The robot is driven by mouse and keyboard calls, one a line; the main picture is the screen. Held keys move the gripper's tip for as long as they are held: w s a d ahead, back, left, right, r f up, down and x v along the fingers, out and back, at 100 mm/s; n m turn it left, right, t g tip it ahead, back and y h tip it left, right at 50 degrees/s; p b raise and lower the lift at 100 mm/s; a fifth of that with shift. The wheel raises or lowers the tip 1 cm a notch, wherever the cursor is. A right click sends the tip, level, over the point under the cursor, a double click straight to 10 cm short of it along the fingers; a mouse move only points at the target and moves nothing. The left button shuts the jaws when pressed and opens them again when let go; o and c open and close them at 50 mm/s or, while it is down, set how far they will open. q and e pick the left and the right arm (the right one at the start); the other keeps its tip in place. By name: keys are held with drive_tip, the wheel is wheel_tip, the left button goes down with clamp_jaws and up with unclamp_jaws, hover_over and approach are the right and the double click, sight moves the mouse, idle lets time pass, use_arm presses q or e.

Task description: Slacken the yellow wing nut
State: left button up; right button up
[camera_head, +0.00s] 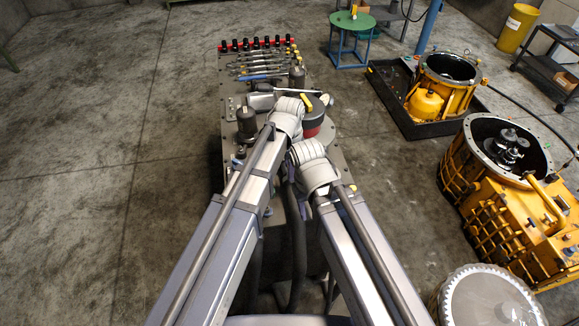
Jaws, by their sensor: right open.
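A small yellow piece (307,102) shows on the bench, just right of my left gripper's wrist, at the top of a dark round part with a red band (311,132).
The bench (229,78) carries a row of red-and-black-handled tools (257,44), several wrenches (262,67) and a dark cylinder (246,120). Yellow transmission housings (477,181) stand on the right. The floor left of the bench is clear.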

use_arm(q)
clamp_jaws()
drive_tip(key=shift+n, duration=0.4)
drive_tip(key=n, duration=1.3)
drive_tip(key=shift+n, duration=2.2)
